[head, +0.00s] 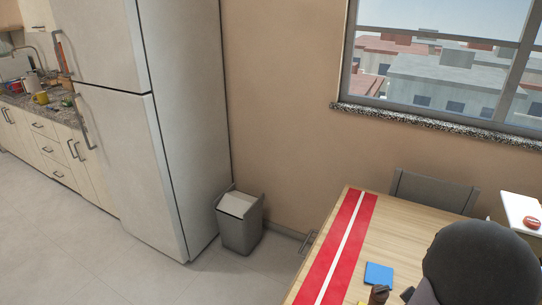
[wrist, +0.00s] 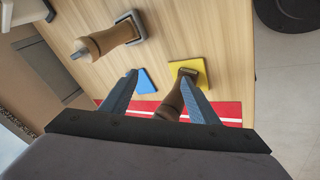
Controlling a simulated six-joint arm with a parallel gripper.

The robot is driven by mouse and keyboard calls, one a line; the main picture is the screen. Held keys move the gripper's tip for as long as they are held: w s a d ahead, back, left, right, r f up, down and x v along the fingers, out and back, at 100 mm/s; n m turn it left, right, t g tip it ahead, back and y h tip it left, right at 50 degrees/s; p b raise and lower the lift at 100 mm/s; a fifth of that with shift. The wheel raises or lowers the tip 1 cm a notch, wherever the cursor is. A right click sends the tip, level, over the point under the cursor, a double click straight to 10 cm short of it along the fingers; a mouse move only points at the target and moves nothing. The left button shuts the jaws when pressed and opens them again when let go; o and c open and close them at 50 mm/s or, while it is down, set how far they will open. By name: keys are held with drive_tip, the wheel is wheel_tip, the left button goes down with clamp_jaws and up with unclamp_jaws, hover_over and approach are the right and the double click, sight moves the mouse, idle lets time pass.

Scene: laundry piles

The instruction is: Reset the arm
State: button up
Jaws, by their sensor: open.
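My gripper (wrist: 158,77) is open in the wrist view, its two blue-grey fingers pointing over the wooden table (wrist: 220,50). A wooden-handled object (wrist: 172,100) shows between and beyond the fingers, its grey end on a yellow square (wrist: 187,70). I cannot tell how far below the fingers it is, but nothing is gripped. In the head view, my dark rounded arm part hides the table's right front, and the fingers are mostly hidden.
A second wooden-handled object (wrist: 104,42) with a grey end lies on the table. A blue square (head: 379,274) lies beside the red-and-white runner (head: 345,235). A chair (head: 433,192) stands behind the table. A bin (head: 240,222) stands by the fridge (head: 185,120).

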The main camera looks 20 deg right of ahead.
wheel_tip(320, 180, up, 6)
drive_tip(key=d+r+g+h+p, duration=0.1)
drive_tip(key=g+h+p, duration=0.1)
drive_tip(key=a+f+m+g+y+b, duration=0.1)
drive_tip(key=a+f+m+y+b, duration=0.15)
drive_tip(key=a, duration=1.35)
drive_tip(key=a+f+m+g+y+b, duration=0.1)
drive_tip(key=a+g+y, duration=0.15)
drive_tip(key=a, duration=1.45)
wheel_tip(320, 180, down, 38)
drive_tip(key=b, duration=3.7)
drive_tip(key=shift+d+t+y, duration=0.15)
drive_tip(key=shift+t+y, duration=0.15)
drive_tip(key=shift+t, duration=0.05)
